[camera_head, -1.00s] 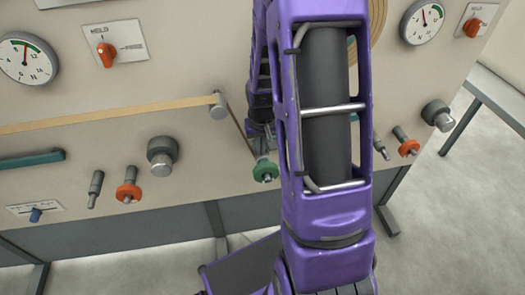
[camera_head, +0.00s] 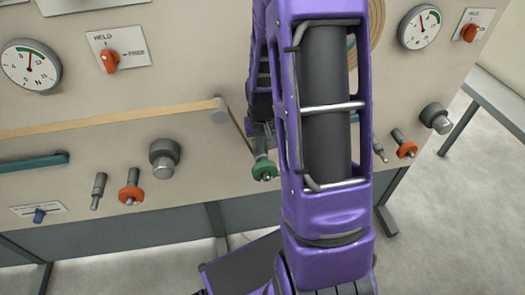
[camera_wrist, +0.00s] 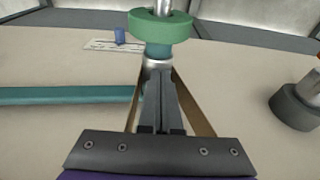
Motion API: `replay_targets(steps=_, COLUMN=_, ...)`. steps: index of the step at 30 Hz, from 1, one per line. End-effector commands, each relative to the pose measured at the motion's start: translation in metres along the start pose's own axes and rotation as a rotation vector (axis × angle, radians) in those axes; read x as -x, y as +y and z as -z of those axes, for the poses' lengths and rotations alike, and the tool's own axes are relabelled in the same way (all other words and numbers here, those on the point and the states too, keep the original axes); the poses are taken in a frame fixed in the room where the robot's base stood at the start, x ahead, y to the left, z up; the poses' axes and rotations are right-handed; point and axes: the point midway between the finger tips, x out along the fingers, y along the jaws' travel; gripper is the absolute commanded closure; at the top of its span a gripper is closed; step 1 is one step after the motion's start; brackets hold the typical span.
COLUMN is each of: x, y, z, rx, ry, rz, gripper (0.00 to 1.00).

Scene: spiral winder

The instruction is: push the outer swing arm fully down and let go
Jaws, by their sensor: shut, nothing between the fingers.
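The outer swing arm shows in the wrist view as a teal bar (camera_wrist: 65,96), running from the left edge to behind my gripper (camera_wrist: 158,82). The roller with a green collar (camera_wrist: 160,26) stands at what looks like its end. In the head view this green collar (camera_head: 264,170) shows low on the panel, just below my gripper (camera_head: 261,138); my arm hides the bar there. My fingers are shut and empty, with tips against or very near the roller's silver part. Contact is not certain. A tan strip (camera_wrist: 195,100) runs down both sides of my fingers.
A grey strip roller (camera_head: 219,111) sits up and left of my gripper. A large grey knob (camera_head: 164,157) and an orange-collared post (camera_head: 131,187) stick out to the left. Another teal bar (camera_head: 35,161) lies at the far left. Open floor (camera_head: 450,220) shows at right.

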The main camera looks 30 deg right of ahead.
Motion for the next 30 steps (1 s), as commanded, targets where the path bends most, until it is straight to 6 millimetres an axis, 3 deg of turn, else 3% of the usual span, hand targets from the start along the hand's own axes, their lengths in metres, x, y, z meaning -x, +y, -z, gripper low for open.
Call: replay_targets(steps=30, x=0.073, y=0.001, z=0.015, rx=-0.001, ry=0.001, rz=-0.001, gripper=1.00)
